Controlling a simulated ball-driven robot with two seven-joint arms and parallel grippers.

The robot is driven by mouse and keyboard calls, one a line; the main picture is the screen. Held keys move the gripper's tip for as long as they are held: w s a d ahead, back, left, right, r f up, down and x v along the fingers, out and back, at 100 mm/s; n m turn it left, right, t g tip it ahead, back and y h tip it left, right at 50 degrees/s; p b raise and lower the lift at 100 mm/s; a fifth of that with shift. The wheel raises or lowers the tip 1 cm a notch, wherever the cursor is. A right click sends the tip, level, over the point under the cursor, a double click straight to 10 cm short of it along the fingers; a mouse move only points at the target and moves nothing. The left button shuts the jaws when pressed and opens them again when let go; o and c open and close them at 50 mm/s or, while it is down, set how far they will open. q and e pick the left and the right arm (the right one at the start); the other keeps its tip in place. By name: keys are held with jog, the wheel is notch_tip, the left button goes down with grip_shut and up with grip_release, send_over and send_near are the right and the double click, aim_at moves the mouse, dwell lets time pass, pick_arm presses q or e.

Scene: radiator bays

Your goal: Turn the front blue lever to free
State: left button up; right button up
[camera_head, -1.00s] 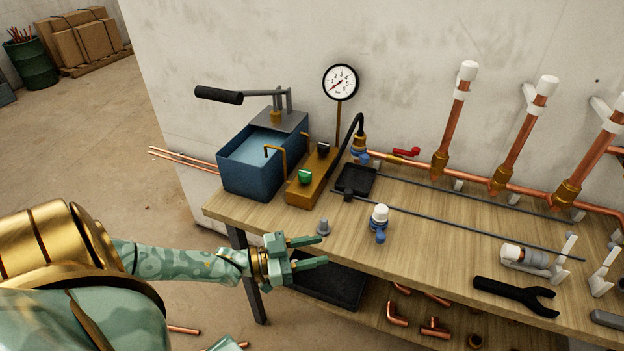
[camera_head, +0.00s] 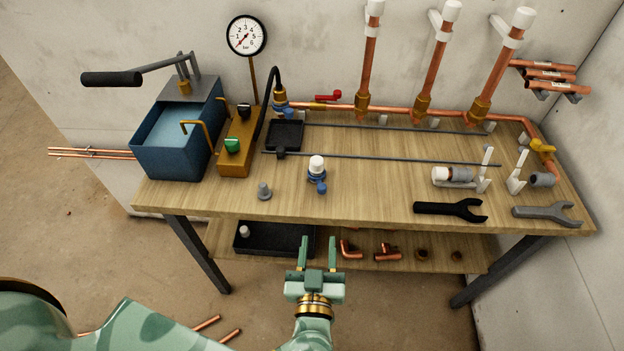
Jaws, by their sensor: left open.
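The front blue lever (camera_head: 321,188) sits on a small blue valve with a white cap (camera_head: 316,165), standing on the wooden bench top near its front edge. The lever points toward the front, slightly to the right. A second blue lever (camera_head: 286,112) is farther back, at the brass fitting on the copper pipe. My left gripper (camera_head: 317,242) is open and empty, with its fingers pointing toward the bench. It is in front of the bench's front edge, below the front lever in the picture and apart from it. My right gripper is not in view.
A black wrench (camera_head: 451,210) and a grey wrench (camera_head: 547,214) lie at the right front. A blue tank (camera_head: 172,146) and brass block (camera_head: 236,160) stand at left. The lower shelf (camera_head: 400,262) holds copper elbows.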

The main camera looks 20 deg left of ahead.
aim_at(322, 191)
pick_arm(q)
jog(key=shift+m, duration=0.6)
jog(key=b+x, duration=0.3)
jog(key=x, duration=1.2)
jog(key=shift+w+a+f, duration=0.1)
jog(key=shift+w+f, duration=0.05)
jog(key=shift+w, duration=0.15)
jog(key=shift+w+a, duration=0.1)
jog(key=shift+w, duration=0.25)
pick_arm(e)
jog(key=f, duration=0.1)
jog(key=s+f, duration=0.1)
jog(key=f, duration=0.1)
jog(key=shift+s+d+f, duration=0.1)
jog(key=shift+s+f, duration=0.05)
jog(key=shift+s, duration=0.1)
pick_arm(q)
grip_shut()
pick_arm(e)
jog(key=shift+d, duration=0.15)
